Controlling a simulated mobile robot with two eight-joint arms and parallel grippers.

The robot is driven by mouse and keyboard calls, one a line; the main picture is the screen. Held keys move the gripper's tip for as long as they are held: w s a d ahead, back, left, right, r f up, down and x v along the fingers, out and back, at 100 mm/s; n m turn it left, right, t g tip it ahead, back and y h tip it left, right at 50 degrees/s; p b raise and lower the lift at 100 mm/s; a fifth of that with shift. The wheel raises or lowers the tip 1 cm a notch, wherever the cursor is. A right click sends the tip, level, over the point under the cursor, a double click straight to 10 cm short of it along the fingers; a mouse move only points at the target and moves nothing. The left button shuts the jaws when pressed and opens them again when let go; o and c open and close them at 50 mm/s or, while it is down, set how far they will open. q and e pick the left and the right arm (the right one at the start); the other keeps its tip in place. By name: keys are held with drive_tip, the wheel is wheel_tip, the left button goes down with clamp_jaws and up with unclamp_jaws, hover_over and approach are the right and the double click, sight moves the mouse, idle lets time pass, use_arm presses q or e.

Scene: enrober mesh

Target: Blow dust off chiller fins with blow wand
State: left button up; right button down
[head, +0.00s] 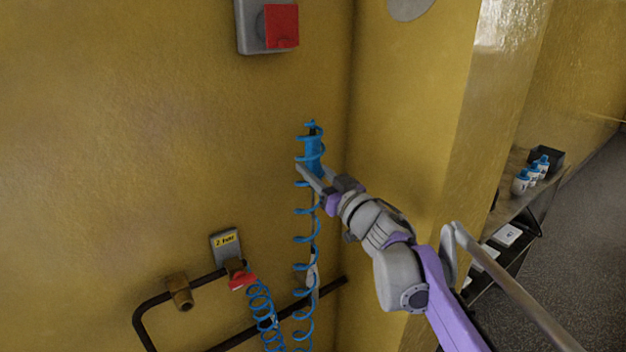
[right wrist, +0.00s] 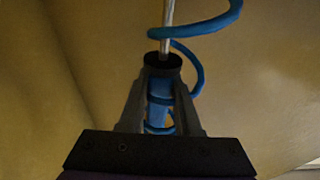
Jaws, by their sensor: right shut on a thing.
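The blow wand has a blue handle (head: 314,150), held in front of the yellow wall near the inner corner. My right gripper (head: 312,172) is shut on this handle. In the right wrist view, the fingers (right wrist: 158,100) close on both sides of the blue handle, which has a black collar (right wrist: 163,61) and a thin metal tube (right wrist: 167,25) leading away from the gripper. A blue coiled hose (head: 304,240) winds around the handle and hangs below it. The chiller fins do not show in either view. My left gripper is not in view.
A red valve handle (head: 242,280) sits below a "2 bar" plate (head: 226,243), beside a brass fitting (head: 179,290) and black pipe (head: 145,312). A red switch (head: 281,26) is above. A shelf (head: 515,205) with white-and-blue bottles (head: 533,174) stands at right.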

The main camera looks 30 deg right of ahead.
sight(313, 135)
wheel_tip(313, 135, up, 8)
drive_tip(key=p, duration=0.5)
drive_tip(key=shift+r, duration=0.1)
wheel_tip(313, 135, up, 6)
drive_tip(key=p, duration=0.2)
drive_tip(key=shift+p, duration=0.3)
use_arm(q)
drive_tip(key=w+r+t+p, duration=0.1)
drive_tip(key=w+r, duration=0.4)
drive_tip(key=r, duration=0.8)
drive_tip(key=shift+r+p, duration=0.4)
drive_tip(key=shift+p, duration=0.35)
use_arm(e)
wheel_tip(313, 135, up, 8)
drive_tip(key=shift+r, duration=0.15)
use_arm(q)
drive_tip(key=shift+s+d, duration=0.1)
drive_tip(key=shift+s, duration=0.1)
